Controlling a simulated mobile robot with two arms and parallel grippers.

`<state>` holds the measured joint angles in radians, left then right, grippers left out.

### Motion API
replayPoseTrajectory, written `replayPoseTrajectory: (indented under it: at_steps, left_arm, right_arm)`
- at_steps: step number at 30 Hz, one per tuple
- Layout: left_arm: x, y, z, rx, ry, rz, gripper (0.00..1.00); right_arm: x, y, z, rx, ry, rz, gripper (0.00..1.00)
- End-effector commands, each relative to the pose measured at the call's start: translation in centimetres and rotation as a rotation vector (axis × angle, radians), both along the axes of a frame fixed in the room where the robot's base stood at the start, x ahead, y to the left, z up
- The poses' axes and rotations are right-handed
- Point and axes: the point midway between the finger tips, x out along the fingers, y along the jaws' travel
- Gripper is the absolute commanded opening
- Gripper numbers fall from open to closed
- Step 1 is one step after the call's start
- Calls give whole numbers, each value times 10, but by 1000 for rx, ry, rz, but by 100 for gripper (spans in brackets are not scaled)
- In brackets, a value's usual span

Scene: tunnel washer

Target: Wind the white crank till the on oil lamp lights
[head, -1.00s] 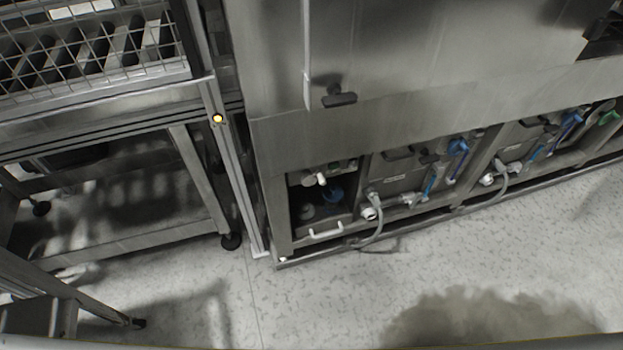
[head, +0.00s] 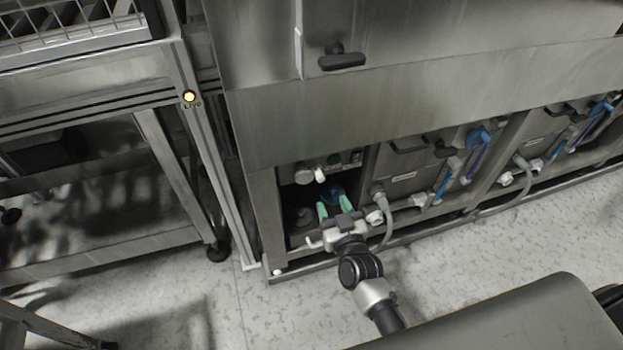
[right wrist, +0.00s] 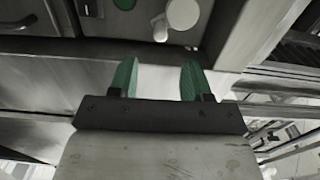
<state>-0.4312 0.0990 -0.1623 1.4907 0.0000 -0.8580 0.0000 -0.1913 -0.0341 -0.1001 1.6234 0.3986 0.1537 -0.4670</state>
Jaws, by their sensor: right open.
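The white crank (head: 306,176), a round disc with a stubby knob, sits inside the open bay at the lower left of the steel machine. It also shows at the top of the right wrist view (right wrist: 183,13), with its knob (right wrist: 160,29) at its left. My right gripper (head: 333,207) has green fingers, is open and empty, and is at the bay's front, below and apart from the crank. Its spread fingers show in the right wrist view (right wrist: 158,76). I cannot make out which small fitting beside the crank is the oil lamp, or whether it is lit. My left gripper is out of view.
A blue fitting (head: 333,194) is behind my right fingers. A grey hose (head: 388,225) hangs just right of my gripper. The floor (head: 290,315) in front is clear.

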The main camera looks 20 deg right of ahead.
Motion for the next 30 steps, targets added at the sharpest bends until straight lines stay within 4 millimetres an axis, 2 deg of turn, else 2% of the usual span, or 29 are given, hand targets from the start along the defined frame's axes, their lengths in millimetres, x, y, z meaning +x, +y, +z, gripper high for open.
replayPoseTrajectory:
  at_steps: [9,15,21,28,30]
  left_arm:
    - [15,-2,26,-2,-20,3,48]
    - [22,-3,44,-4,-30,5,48]
    - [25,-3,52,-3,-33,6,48]
    - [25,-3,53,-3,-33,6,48]
    - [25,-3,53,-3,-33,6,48]
  right_arm:
    - [60,3,-1,1,0,1,48]
    - [88,3,-1,1,3,1,48]
    - [98,4,-1,0,4,2,48]
    - [99,4,0,0,4,2,48]
    - [98,4,0,0,4,2,39]
